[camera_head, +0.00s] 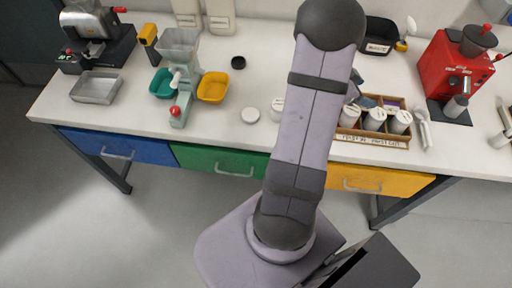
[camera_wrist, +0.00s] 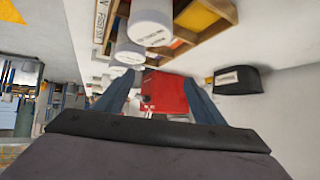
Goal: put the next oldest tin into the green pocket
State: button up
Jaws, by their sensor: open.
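White tins (camera_head: 374,119) stand in the front row of a wooden rack (camera_head: 372,142) at the right of the bench. In the wrist view, white tins (camera_wrist: 151,24) show at the top, beside a yellow pocket (camera_wrist: 198,14). Another white tin (camera_head: 277,107) stands just left of my arm. I cannot read the markings that give the tins' age. I see no green pocket; my arm covers part of the rack. My gripper (camera_wrist: 158,78) is open and empty, its fingers apart below the tins in the wrist view. The arm mostly hides it in the head view.
A red machine (camera_head: 455,67) stands right of the rack, and a black bin (camera_head: 379,36) behind it. A white disc (camera_head: 250,115) lies near the front edge.

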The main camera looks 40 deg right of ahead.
jog(key=w+a+r+n+t+y, duration=0.1)
jog(key=w+a+n+t, duration=0.25)
jog(key=w+a, duration=0.4)
jog(key=w+a+r+n+t+y, duration=0.1)
jog(key=w+a+n+t, duration=0.25)
jog(key=w, duration=0.75)
jog(key=w+a+n+t+y, duration=0.1)
jog(key=w+a+n+y, duration=0.15)
jog(key=a, duration=0.45)
jog(key=w+a+n+t+y, duration=0.2)
jog(key=w+a, duration=0.1)
jog(key=a, duration=0.5)
jog(key=s+a+f+n+g+y, duration=0.1)
jog(key=s+a+n+y, duration=0.1)
jog(key=a, duration=0.5)
jog(key=s+a+n+y, duration=0.2)
jog(key=a+n, duration=0.1)
jog(key=a, duration=0.4)
jog(key=s+a+n+g, duration=0.3)
jog(key=s+a, duration=0.1)
jog(key=s, duration=0.3)
jog(key=s+a+f+n+g, duration=0.1)
jog(key=s+a+n+g, duration=0.1)
jog(key=s, duration=0.6)
jog(key=shift+s+a+n+g, duration=0.15)
jog(key=shift+a+n+g, duration=0.35)
jog(key=shift+a, duration=0.65)
jog(key=shift+f, duration=0.1)
